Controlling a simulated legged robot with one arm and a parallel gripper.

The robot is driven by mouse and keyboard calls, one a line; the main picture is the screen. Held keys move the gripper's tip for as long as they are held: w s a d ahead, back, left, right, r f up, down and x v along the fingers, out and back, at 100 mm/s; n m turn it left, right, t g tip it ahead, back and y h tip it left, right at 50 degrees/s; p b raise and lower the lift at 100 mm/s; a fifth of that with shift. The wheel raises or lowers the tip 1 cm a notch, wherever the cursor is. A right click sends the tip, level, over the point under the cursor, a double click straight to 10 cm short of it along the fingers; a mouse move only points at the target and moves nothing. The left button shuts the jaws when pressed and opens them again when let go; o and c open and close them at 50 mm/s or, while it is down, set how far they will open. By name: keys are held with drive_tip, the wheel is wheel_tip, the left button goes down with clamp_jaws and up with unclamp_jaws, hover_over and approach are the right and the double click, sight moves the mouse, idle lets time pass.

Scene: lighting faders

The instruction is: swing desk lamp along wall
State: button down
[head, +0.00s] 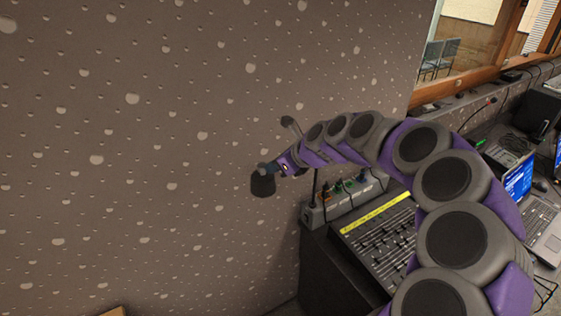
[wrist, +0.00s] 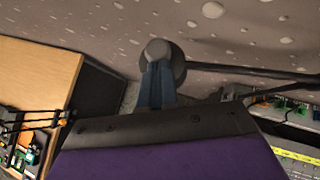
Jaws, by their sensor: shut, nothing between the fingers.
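The desk lamp has a dark, rounded head (head: 262,185) that hangs close to the speckled wall, left of the desk. In the wrist view the lamp head (wrist: 176,60) is a grey round shape, with a thin dark arm running from it to the right. My gripper (head: 270,168) is at the top of the lamp head. In the wrist view its blue-grey fingers (wrist: 157,72) are together and overlap the lamp head. I cannot tell whether they touch it. My purple and grey arm hides part of the lamp's stand.
A fader console (head: 385,238) with a yellow strip sits on the desk, beside a grey box with coloured plugs (head: 345,200). A laptop (head: 520,180) stands at the right. The wall (head: 140,150) left of the lamp is clear. A wooden surface (wrist: 35,75) shows in the wrist view.

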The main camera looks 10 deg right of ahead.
sight(263, 162)
drive_tip(key=w+p, duration=0.1)
drive_tip(key=a+m+p, duration=0.1)
drive_tip(key=p, duration=0.1)
drive_tip(key=shift+w+a+r+t+h, duration=0.2)
drive_tip(key=shift+w+r+t+h, duration=0.1)
drive_tip(key=shift+w+h, duration=0.1)
drive_tip(key=shift+w+a+f+m+p, duration=0.25)
drive_tip(key=shift+w+m+p, duration=0.2)
drive_tip(key=shift+p, duration=0.5)
drive_tip(key=shift+w+h+p, duration=0.2)
drive_tip(key=shift+h+p, duration=0.1)
drive_tip(key=shift+p, duration=0.05)
drive_tip(key=shift+s, duration=0.1)
